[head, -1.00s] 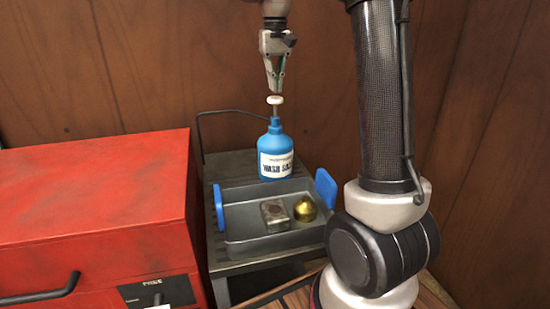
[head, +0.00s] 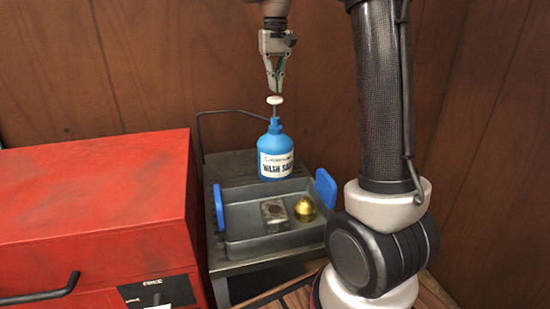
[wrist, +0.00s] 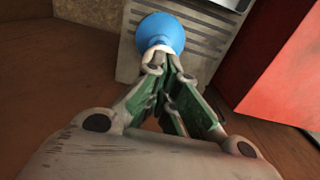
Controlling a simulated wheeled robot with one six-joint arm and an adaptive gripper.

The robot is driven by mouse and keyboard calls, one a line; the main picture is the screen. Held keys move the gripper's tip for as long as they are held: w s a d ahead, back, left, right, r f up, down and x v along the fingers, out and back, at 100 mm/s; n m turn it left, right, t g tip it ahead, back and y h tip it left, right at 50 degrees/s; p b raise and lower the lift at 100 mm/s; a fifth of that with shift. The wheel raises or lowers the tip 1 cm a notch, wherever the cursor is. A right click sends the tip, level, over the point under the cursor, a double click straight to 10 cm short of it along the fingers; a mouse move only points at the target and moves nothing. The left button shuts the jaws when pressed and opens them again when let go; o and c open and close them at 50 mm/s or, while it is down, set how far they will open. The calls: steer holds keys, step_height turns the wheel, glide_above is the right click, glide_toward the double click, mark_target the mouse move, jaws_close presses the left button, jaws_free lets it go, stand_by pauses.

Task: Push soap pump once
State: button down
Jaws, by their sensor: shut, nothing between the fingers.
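A blue soap bottle (head: 274,148) with a white label stands upright at the back of the grey cart, behind the tray. Its white pump head (head: 274,100) sits on a thin stem above the bottle. My gripper (head: 274,90) points down, shut and empty, right above the pump head; I cannot tell whether the fingertips touch it. In the wrist view my closed fingertips (wrist: 163,58) overlap the white pump head, with the blue bottle (wrist: 160,32) beyond them.
A grey tray (head: 240,250) with blue handles holds a metal block (head: 274,212) and a gold round object (head: 305,209). A red cabinet (head: 95,210) stands to the left. A wooden wall (head: 170,60) is behind, and a thin black rail (head: 199,125) rises from the cart.

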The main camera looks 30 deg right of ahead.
mark_target(275, 97)
steer(key=shift+f, duration=0.15)
steer(key=shift+f, duration=2.65)
steer(key=shift+r, duration=2.8)
steer(key=shift+r, duration=0.1)
steer(key=shift+r, duration=2.9)
